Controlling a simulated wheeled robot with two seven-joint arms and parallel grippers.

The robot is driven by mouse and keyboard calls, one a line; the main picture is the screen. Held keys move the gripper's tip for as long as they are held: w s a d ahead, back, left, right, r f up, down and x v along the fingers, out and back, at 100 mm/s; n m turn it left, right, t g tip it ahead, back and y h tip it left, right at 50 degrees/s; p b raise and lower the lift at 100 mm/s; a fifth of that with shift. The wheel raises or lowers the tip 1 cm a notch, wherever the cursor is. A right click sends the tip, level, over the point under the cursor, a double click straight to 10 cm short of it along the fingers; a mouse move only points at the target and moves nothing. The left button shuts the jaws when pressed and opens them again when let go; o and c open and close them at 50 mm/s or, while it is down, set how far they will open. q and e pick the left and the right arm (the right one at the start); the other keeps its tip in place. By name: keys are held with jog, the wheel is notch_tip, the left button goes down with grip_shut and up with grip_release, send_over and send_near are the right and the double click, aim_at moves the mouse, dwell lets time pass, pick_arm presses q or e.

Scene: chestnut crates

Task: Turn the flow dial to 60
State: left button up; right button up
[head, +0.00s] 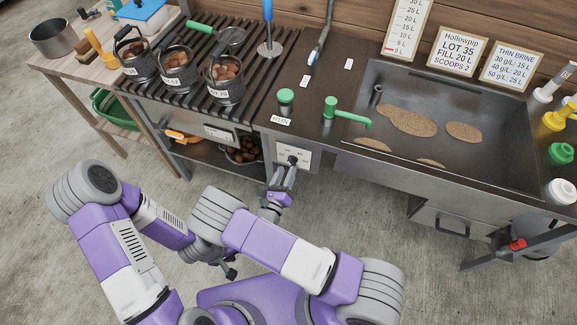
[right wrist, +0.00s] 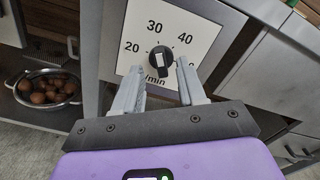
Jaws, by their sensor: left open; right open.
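The flow dial is a black knob on a white plate (head: 294,153) on the front of the bench. In the right wrist view the knob (right wrist: 160,61) has a white mark; 20, 30 and 40 are readable around it, with "/min" below. I cannot tell exactly which number the mark points at. My right gripper (right wrist: 161,67) is open, with one finger on each side of the knob; I cannot tell whether they touch it. It also shows below the plate in the head view (head: 284,174). My left gripper (head: 231,271) is low over the floor, away from the dial, open and empty.
A green button (head: 286,97) and green tap (head: 345,115) stand on the bench above the dial. A metal basin (head: 450,165) is to the right. A bowl of chestnuts (head: 243,151) sits on the shelf left of the dial. Three chestnut pots stand on the grill.

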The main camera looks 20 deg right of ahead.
aim_at(290, 164)
jog(key=shift+b+x, duration=0.3)
jog(key=shift+x, duration=1.5)
jog(key=c, duration=0.7)
jog(key=shift+o, duration=0.2)
